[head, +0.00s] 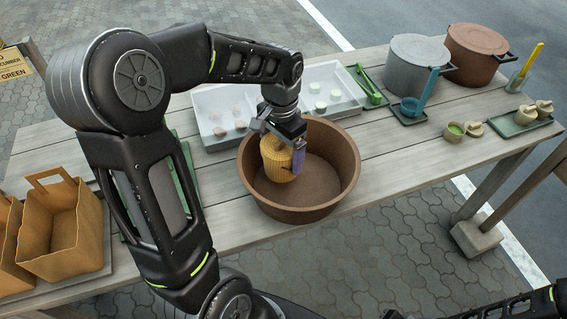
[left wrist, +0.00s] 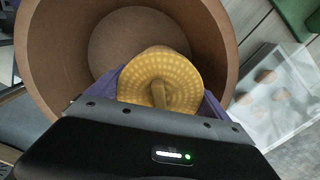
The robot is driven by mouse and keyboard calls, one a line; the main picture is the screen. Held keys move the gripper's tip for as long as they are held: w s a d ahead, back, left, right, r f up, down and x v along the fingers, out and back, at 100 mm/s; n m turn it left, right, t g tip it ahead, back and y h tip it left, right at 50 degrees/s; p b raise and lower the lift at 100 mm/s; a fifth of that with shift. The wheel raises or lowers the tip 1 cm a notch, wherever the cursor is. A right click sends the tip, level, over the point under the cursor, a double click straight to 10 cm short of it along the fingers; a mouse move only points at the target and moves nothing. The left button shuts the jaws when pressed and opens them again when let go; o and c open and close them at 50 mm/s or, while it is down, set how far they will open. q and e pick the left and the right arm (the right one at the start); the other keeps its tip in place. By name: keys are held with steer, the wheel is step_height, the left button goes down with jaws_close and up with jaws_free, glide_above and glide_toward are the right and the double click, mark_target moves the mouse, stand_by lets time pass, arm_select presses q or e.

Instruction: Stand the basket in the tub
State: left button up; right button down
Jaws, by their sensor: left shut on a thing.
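The basket (head: 279,158) is a small yellow woven one with a round top. In the left wrist view the basket (left wrist: 160,80) shows from above, between the purple fingers. My left gripper (head: 291,150) is shut on it. The tub (head: 340,195) is a wide round brown one on the table. The basket is inside the tub's rim, at its left side in the head view, and looks close to upright. I cannot tell whether its base touches the tub's floor. In the left wrist view the tub (left wrist: 50,65) surrounds it. My right gripper is not in view.
A clear divided tray (head: 215,140) with several small pieces stands behind the tub. Two lidded pots (head: 415,65) stand at the back right. Brown bags (head: 62,235) are at the left. A blue ladle (head: 428,90) and small pots (head: 455,132) are at the right.

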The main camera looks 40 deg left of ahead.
arm_select(q)
steer(key=shift+f, duration=0.2)
steer(key=shift+f, duration=1.85)
steer(key=shift+f, duration=0.15)
steer(key=o, duration=1.1)
steer(key=shift+o, duration=0.2)
step_height(320, 180, up, 12)
steer(key=shift+r, duration=0.15)
